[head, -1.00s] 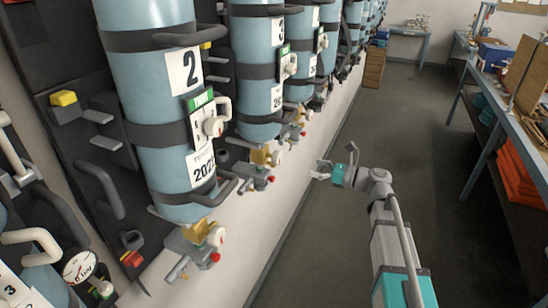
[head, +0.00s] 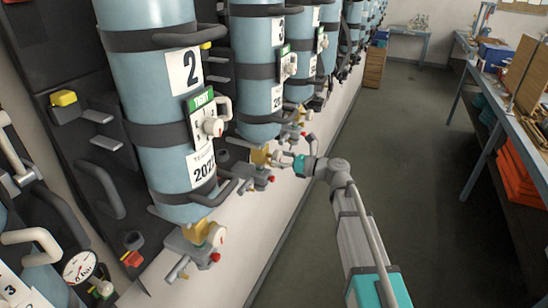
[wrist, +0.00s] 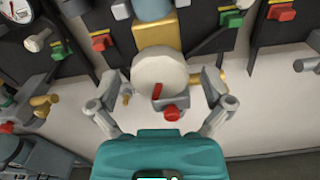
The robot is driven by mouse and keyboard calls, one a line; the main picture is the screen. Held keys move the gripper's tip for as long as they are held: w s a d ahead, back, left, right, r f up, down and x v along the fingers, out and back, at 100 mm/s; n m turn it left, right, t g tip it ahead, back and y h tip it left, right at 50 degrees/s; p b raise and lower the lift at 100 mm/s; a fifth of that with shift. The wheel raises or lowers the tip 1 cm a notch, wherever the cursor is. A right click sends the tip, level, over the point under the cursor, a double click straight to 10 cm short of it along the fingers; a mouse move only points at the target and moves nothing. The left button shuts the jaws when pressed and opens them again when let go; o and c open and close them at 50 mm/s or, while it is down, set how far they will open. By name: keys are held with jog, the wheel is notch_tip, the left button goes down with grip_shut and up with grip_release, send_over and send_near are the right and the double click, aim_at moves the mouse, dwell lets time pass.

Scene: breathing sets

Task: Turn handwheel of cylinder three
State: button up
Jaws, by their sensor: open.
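Cylinder three (head: 258,75) is a light blue upright cylinder with a "3" label, behind and to the right of cylinder 2 in the head view. Its valve with a brass body (head: 261,155) sits at its lower end. In the wrist view a round whitish handwheel (wrist: 160,78) with a red mark is centred below the brass block (wrist: 157,33). A red knob (wrist: 172,113) is just in front of it. My gripper (head: 289,161) is open, with its fingers on either side of the handwheel in the wrist view (wrist: 159,100). I cannot tell whether they touch it.
Cylinder 2 (head: 160,110) stands nearer, with its own valve (head: 200,240) below. More cylinders line the wall to the right. Neighbouring pipes and a brass fitting (wrist: 43,105) flank the valve. The floor (head: 400,160) beside the rack is clear. A workbench (head: 500,95) stands at the right.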

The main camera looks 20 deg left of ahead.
jog(key=shift+w+a, duration=0.1)
jog(key=shift+a, duration=0.7)
jog(key=c, duration=1.1)
jog(key=shift+n, duration=2.3)
